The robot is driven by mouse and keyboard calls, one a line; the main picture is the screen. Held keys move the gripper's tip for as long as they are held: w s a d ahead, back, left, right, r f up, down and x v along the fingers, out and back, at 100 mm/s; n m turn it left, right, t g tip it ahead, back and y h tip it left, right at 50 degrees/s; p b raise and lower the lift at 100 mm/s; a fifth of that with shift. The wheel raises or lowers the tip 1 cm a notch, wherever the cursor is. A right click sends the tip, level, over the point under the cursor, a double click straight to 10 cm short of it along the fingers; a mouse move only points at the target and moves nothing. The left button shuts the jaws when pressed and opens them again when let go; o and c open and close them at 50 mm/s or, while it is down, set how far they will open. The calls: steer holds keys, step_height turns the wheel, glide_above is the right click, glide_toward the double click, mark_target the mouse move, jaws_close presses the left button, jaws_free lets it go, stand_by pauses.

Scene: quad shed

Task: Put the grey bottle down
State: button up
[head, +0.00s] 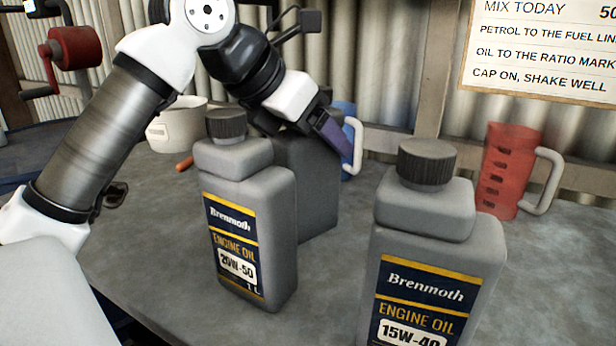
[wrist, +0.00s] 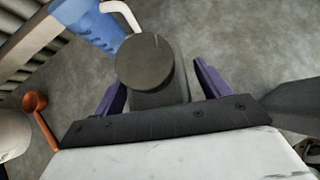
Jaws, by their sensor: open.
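A grey bottle (head: 317,185) stands upright on the bench behind the two front bottles, its label not visible. My gripper (head: 328,138) is at its upper part. In the wrist view the open purple fingers (wrist: 160,88) are on either side of this bottle, below its dark cap (wrist: 144,62); whether either touches it I cannot tell. A grey Brenmoth 20W-50 bottle (head: 247,190) stands in front of it and hides part of it. A grey Brenmoth 15W-40 bottle (head: 425,215) stands at the front right. Both are upright.
A blue jug (wrist: 92,22) with a white handle is close beside the gripped area. A red jug (head: 508,165) stands at the right. A pale pot (head: 176,125) and an orange utensil (wrist: 38,108) are at the left. The bench centre between the bottles and red jug is clear.

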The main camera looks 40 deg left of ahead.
steer(key=shift+f, duration=0.1)
jaws_close()
stand_by(0.4)
